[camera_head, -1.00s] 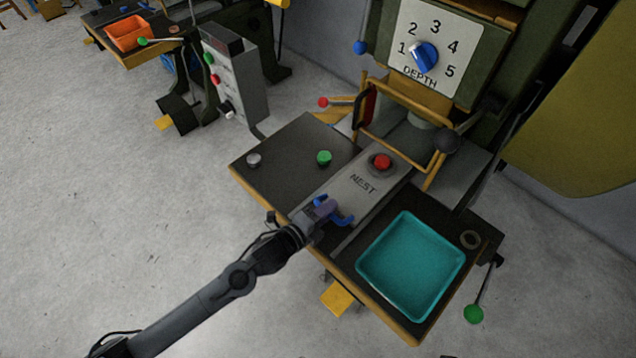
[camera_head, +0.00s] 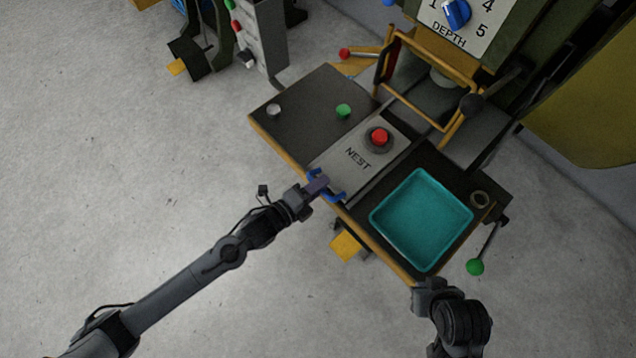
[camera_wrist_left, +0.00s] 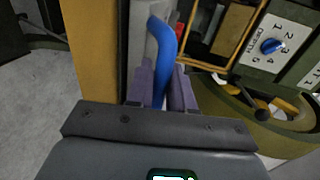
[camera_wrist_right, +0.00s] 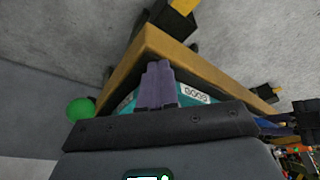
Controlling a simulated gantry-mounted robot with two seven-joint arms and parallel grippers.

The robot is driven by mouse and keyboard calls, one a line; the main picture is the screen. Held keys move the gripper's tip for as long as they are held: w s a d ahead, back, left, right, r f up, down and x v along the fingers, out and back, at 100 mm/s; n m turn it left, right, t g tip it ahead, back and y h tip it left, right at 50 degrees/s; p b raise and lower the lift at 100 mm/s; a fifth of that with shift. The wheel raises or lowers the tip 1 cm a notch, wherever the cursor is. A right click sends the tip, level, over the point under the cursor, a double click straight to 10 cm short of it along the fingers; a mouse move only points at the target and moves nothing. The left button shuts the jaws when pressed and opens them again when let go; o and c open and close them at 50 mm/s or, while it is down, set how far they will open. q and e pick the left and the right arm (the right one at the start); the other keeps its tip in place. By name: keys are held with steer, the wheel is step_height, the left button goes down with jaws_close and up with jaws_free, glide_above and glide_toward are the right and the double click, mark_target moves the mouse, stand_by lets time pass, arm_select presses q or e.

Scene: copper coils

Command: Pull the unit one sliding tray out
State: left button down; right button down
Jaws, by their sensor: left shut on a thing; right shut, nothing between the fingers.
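The sliding tray is a grey plate marked NEST (camera_head: 345,167) on the dark bench of the near machine. It bears a red knob-like part (camera_head: 379,136) in a dark ring. Its blue handle (camera_head: 335,197) stands at about the bench's front edge and also shows in the left wrist view (camera_wrist_left: 162,40). My left gripper (camera_head: 318,184) is shut on the blue handle, its purple fingers on either side. My right gripper (camera_wrist_right: 158,88) is shut and empty, by the bench's front right corner near the teal tray.
A teal tray (camera_head: 374,219) lies on the bench right of the slide. A green button (camera_head: 343,111) and a silver one (camera_head: 273,110) are on the left part. A green-ball lever (camera_head: 475,267) hangs at the right.

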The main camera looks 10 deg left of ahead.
arm_select(q)
steer(key=c, duration=1.1)
jaws_free()
steer(key=shift+c, duration=0.2)
steer(key=p+v, duration=0.2)
steer(key=v, duration=0.8)
steer(key=shift+s+a, duration=0.25)
steer(key=shift+s, duration=0.05)
